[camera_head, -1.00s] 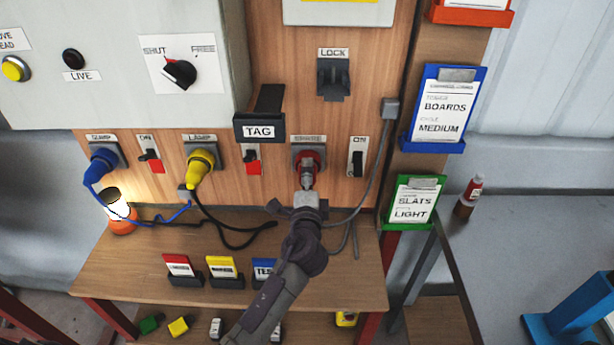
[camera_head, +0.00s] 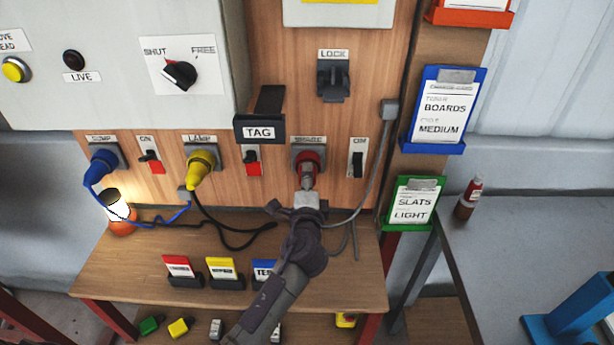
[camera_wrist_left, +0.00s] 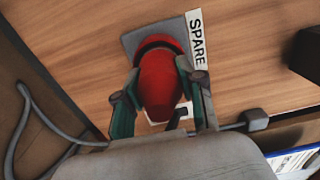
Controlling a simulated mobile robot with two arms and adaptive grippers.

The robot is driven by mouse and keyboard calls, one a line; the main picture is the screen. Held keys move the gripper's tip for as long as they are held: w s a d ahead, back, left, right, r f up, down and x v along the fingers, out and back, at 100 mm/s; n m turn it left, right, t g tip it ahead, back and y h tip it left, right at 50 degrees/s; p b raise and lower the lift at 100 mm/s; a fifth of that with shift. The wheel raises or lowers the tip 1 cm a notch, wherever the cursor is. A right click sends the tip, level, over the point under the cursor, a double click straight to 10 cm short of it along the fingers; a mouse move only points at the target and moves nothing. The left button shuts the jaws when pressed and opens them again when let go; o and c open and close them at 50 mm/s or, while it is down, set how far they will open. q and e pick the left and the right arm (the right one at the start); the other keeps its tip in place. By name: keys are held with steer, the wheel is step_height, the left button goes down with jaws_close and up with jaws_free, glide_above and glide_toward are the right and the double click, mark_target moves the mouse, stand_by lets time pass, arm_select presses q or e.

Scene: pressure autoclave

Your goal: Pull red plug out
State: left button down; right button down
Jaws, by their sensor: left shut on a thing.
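The red plug (camera_head: 309,160) sits in the socket under the right-hand label on the wooden panel. In the left wrist view the label beside the socket reads SPARE, and the red plug (camera_wrist_left: 160,84) fills the space between the fingers. My left gripper (camera_head: 307,182) is shut on the red plug, one finger on each side. The plug's front still meets the grey socket plate (camera_wrist_left: 134,40). My right gripper is not in view.
A yellow plug (camera_head: 201,167) and a blue plug (camera_head: 101,167) sit in sockets to the left, with cables hanging down. A black switch (camera_head: 358,160) is right of the red plug. A grey cable (camera_head: 376,175) runs behind my arm. Card stands (camera_head: 223,270) occupy the shelf below.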

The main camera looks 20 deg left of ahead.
arm_select(q)
steer(key=shift+s, duration=0.2)
steer(key=shift+v, duration=2.95)
steer(key=shift+d, duration=0.1)
